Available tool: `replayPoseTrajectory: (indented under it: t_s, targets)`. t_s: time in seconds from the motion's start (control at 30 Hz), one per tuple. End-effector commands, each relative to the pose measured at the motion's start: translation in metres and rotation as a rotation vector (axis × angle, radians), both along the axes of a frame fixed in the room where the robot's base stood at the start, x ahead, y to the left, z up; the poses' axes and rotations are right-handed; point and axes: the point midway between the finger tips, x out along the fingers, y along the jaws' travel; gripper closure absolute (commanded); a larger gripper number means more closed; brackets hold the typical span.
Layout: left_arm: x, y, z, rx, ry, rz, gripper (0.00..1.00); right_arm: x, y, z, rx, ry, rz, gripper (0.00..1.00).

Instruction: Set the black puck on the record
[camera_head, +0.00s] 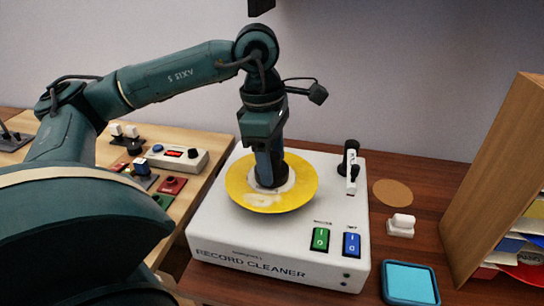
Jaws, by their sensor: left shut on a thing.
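The yellow record (248,194) with a pale centre label lies on the platter of the white record cleaner (215,221). My left gripper (270,172) points down over the record's centre and is shut on the black puck (271,184). The fingers hide most of the puck. It is at the label, and I cannot tell whether it touches the record or is just above it. My right gripper is not in view.
The cleaner has a black-and-white arm (352,168), a green switch (320,239) and a blue switch (352,244). A cork disc (393,193), a small white block (402,222) and a blue-rimmed tray (410,264) lie to its right. A wooden rack (500,170) stands far right.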

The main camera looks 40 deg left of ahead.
Motion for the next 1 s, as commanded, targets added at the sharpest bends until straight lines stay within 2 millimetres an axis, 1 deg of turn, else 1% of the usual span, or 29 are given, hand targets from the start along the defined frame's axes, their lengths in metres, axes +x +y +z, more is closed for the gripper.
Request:
replayPoseTrajectory:
  t_s: [0.03,0.07,0.33,0.5,0.7,0.73,1.0]
  targets:
    - [0.0002,-0.0001,0.0004,0.000,-0.001,0.000,0.72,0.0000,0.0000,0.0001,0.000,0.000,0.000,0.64]
    - [0.0001,0.0000,0.0004,0.000,-0.001,0.000,0.41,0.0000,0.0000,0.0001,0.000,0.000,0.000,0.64]
    - [0.0001,0.0000,0.0002,0.000,0.000,0.000,0.19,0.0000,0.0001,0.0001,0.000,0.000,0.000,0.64]
    - [0.0001,0.0001,0.0001,0.000,0.000,0.000,0.18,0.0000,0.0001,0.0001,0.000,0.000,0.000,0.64]
    - [-0.0001,0.0000,-0.0002,0.000,0.001,0.000,0.01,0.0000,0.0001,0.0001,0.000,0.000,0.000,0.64]
    - [-0.0001,0.0000,-0.0002,0.000,0.001,0.000,0.00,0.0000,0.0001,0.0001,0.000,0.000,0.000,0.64]
    - [0.0000,0.0000,0.0018,0.000,0.000,0.000,0.00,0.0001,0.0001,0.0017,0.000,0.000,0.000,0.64]
